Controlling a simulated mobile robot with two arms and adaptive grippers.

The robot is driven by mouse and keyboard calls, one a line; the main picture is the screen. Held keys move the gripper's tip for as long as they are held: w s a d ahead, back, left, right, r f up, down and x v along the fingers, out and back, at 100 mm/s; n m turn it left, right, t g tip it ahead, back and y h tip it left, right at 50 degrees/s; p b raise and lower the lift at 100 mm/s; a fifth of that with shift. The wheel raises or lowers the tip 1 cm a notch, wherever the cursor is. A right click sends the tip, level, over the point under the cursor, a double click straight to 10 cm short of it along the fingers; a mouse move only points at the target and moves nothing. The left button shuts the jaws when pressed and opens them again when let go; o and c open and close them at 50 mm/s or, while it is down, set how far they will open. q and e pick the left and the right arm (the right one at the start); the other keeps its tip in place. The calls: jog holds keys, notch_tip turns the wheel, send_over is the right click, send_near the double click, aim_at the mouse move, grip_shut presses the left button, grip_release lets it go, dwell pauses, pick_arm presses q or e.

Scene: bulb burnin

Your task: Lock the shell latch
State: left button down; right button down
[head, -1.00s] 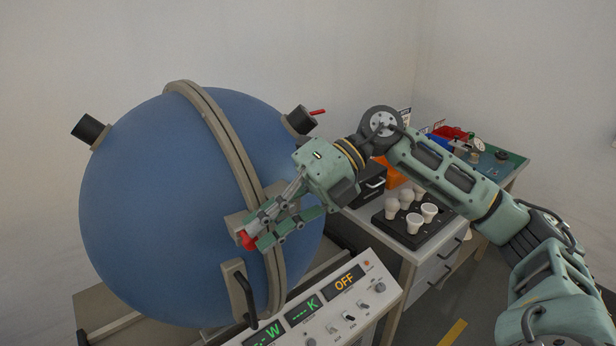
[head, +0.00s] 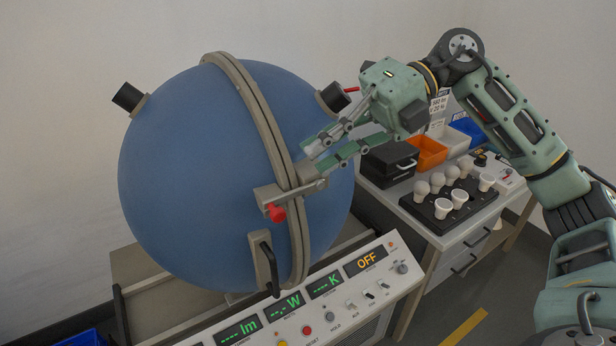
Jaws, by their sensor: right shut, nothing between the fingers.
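The large blue sphere (head: 200,190) is the shell, with a beige flange ring (head: 262,110) around its seam. The latch (head: 290,192) sits on the front of the ring. Its metal bar lies across the seam, and its red knob (head: 277,213) is at the bar's left end. My right gripper (head: 308,168) is shut and empty, its fingertips just above and right of the latch. Whether they touch the ring behind cannot be told. The knob is uncovered. My left gripper is not in view.
A black handle (head: 269,265) projects below the latch. The control panel (head: 330,290) stands in front, its display reading OFF. On the right, a bench holds a black tray of white bulbs (head: 443,209), a black case (head: 390,160) and an orange bin (head: 428,152).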

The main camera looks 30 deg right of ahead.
jog(key=r, duration=0.1)
jog(key=d+r, duration=0.1)
jog(key=r, duration=0.1)
jog(key=shift+s+d+r, duration=0.2)
jog(key=shift+d+r, duration=0.1)
jog(key=shift+d, duration=0.05)
jog(key=shift+a, duration=0.1)
